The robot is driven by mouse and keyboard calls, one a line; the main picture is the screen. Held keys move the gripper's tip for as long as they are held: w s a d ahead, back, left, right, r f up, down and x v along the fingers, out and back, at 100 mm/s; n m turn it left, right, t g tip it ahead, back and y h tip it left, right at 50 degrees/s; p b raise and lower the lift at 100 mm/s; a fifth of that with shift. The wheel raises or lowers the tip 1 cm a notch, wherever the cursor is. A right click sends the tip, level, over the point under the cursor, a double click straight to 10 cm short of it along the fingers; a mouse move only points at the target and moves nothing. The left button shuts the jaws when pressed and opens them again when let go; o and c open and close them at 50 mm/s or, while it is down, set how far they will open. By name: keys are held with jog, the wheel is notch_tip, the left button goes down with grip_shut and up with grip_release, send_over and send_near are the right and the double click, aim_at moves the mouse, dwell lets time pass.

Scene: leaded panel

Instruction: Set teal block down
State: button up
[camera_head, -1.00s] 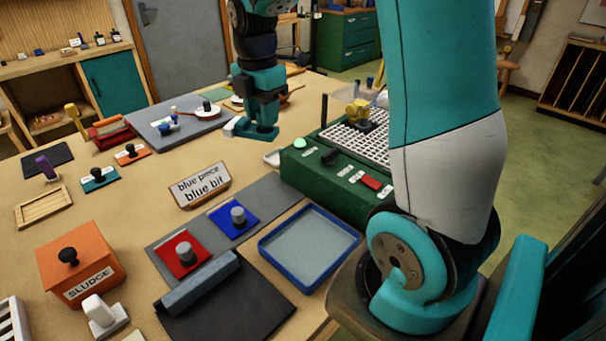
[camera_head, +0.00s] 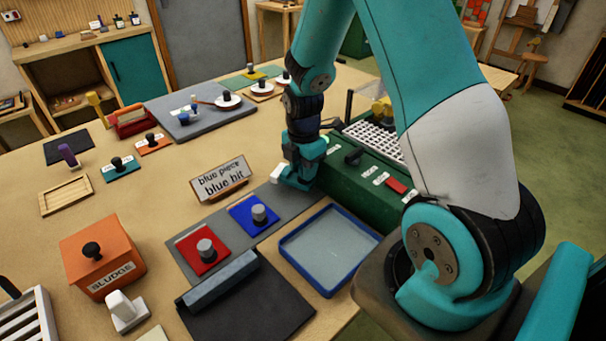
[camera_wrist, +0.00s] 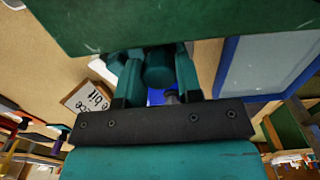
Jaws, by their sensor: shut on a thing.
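My gripper (camera_head: 300,168) hangs over the far right end of the grey strip (camera_head: 272,199), close beside the green machine. In the wrist view its fingers (camera_wrist: 158,84) are shut on the teal block (camera_wrist: 158,66), of which a rounded teal part shows between them. A broad dark green face (camera_wrist: 180,22) fills the top of that view; I cannot tell whether it belongs to the block. In the head view, I cannot separate the block from the teal gripper, and whether its underside touches the strip is hidden.
A blue piece (camera_head: 243,217) and a red piece (camera_head: 198,260), with grey knobs, lie on the strip. The blue-rimmed tray (camera_head: 285,250) is nearer the front, the green machine (camera_head: 355,182) to the right. A sign reading "blue piece blue bit" (camera_head: 220,180) stands left of my gripper.

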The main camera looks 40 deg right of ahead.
jog(key=shift+f, duration=1.35)
jog(key=shift+f, duration=0.1)
jog(key=o, duration=0.9)
notch_tip(320, 180, up, 11)
jog(key=shift+r+b, duration=0.2)
jog(key=shift+b, duration=0.7)
jog(key=shift+a+r, duration=0.2)
jog(key=shift+r, duration=0.2)
jog(key=s+a+r+m+y, duration=0.1)
jog(key=s+a+r+m, duration=0.15)
jog(key=a, duration=0.35)
jog(key=s+a+r+m+y, duration=0.1)
jog(key=s+a+r+m, duration=0.1)
jog(key=s+a+r, duration=0.3)
jog(key=s+a+r+m, duration=0.1)
jog(key=s+a+m, duration=0.1)
jog(key=s+a, duration=0.2)
jog(key=s+a+r+m+y, duration=0.1)
jog(key=s+a+m, duration=0.2)
jog(key=s+a, duration=0.1)
jog(key=s+a+r+m+y, duration=0.1)
jog(key=s+a+m, duration=0.1)
jog(key=s+a, duration=0.2)
jog(key=shift+a+r, duration=0.1)
